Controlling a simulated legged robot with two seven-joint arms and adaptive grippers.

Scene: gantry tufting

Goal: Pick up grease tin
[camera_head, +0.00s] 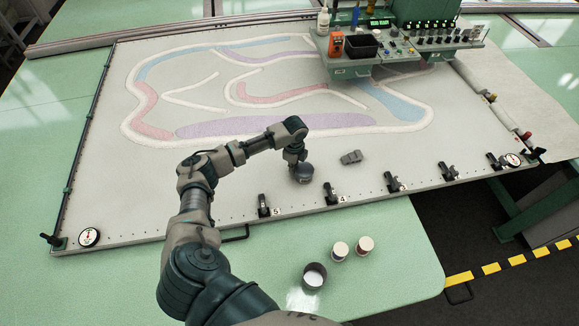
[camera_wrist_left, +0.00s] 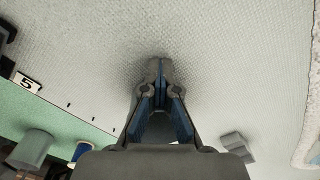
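Three small round containers stand on the green table near its front edge. One is a dark open cup (camera_head: 314,277) with pale contents. Two are smaller pots with pale tops, a dark-sided one (camera_head: 340,250) and a reddish-brown-sided one (camera_head: 365,245). I cannot tell which is the grease tin. My left gripper (camera_head: 304,178) points down over the pale cloth, behind the containers and apart from them. In the left wrist view its fingers (camera_wrist_left: 157,75) come together at the tips with nothing visible between them. Parts of containers show at that view's lower left. My right gripper is out of view.
A grey block (camera_head: 350,157) lies on the cloth right of my gripper. Dark clamps (camera_head: 330,194) line the frame's front edge. A green machine console (camera_head: 405,50) with a black bin stands at the back right. The green table (camera_head: 400,265) is clear right of the containers.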

